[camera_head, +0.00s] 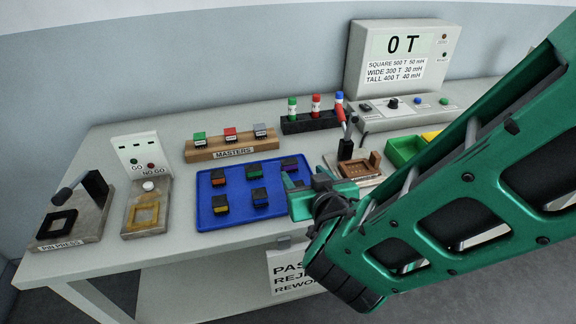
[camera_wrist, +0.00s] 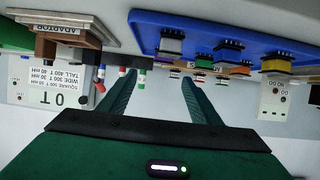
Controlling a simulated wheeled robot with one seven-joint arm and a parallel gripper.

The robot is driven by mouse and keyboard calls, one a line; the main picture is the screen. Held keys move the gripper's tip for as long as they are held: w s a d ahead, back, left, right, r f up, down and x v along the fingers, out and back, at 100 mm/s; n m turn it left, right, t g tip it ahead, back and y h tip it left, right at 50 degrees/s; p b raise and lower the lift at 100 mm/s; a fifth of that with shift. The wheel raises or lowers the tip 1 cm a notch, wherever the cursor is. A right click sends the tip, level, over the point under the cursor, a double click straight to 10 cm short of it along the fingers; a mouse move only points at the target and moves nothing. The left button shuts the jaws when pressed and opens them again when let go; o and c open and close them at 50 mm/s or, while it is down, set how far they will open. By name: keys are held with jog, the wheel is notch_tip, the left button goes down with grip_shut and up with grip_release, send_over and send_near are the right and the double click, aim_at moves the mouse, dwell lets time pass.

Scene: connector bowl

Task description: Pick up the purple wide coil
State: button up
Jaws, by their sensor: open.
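The purple wide coil (camera_head: 290,164) is a small dark block with a purple band. It sits at the back right of the blue tray (camera_head: 235,217) in the head view. My gripper (camera_head: 293,188) is in front of it at the tray's right edge, apart from it as far as I can tell. In the wrist view, which looks upside down, my gripper (camera_wrist: 160,76) has its two green fingers spread with nothing between them.
Several other coils share the tray, including a yellow one (camera_head: 221,207) and a blue one (camera_head: 260,198). The wooden masters rack (camera_head: 232,147) stands behind. A pin press (camera_head: 75,225) and gauge (camera_head: 148,205) are left. A brown adaptor (camera_head: 362,169) and green bin (camera_head: 405,152) are right.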

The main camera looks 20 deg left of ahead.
aim_at(290, 163)
jog(key=shift+w+a+f, duration=0.1)
jog(key=shift+a+f, duration=0.1)
jog(key=shift+a, duration=0.25)
jog(key=x, duration=1)
jog(key=shift+c, duration=0.6)
jog(key=c, duration=1)
